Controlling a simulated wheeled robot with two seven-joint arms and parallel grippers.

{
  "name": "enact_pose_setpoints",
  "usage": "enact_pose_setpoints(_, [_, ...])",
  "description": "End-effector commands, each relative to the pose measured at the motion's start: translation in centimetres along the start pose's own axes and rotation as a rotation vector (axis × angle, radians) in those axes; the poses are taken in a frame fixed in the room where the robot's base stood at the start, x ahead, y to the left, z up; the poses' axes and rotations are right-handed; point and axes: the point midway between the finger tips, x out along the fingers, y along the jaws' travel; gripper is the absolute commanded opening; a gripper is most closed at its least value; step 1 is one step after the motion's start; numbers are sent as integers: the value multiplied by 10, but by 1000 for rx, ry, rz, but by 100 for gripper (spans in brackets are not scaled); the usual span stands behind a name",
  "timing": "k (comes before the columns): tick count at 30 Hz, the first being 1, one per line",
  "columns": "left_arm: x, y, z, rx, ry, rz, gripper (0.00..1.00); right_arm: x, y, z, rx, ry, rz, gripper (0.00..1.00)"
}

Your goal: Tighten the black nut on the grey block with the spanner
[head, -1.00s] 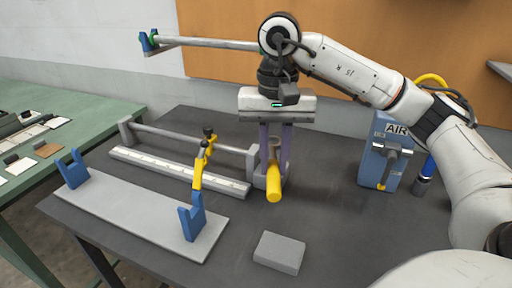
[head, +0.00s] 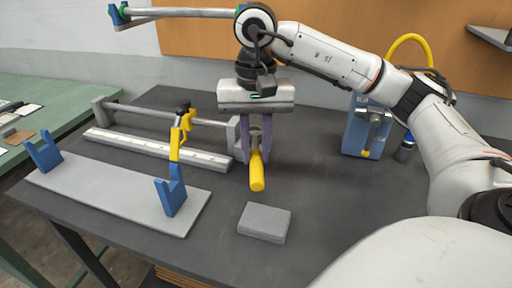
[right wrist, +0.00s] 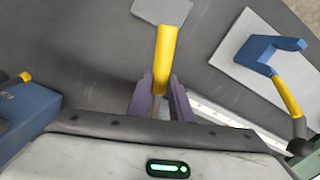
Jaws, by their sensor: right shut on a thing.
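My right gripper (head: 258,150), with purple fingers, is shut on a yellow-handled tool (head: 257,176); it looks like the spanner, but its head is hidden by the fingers. The handle points toward the front of the bench. The gripper is just right of the roller's grey end block (head: 235,134); I cannot tell whether they touch. In the right wrist view the yellow handle (right wrist: 166,55) comes out between the fingertips (right wrist: 160,97). A loose grey block (head: 264,222) lies in front. I cannot make out the black nut. My left gripper is not in view.
A grey plate (head: 110,195) with two blue brackets lies at the left front. A white strip (head: 155,149) lies before the roller. A blue box (head: 358,135) stands at right. The bench's right front is clear.

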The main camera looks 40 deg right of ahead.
Motion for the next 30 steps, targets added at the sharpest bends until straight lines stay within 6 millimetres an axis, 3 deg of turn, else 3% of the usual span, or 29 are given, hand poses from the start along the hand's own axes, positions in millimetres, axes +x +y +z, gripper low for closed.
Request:
enact_pose_setpoints(5, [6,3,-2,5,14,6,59,14,0,-1,2,0,1,0])
enact_pose_setpoints(12, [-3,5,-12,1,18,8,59,8,-16,-3,144,3,-2,0])
enact_pose_setpoints(22, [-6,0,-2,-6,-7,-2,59,7,-35,-8,329,5,-9,0])
enact_pose_setpoints(30, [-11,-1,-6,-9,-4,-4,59,7,-50,-15,479,4,-10,0])
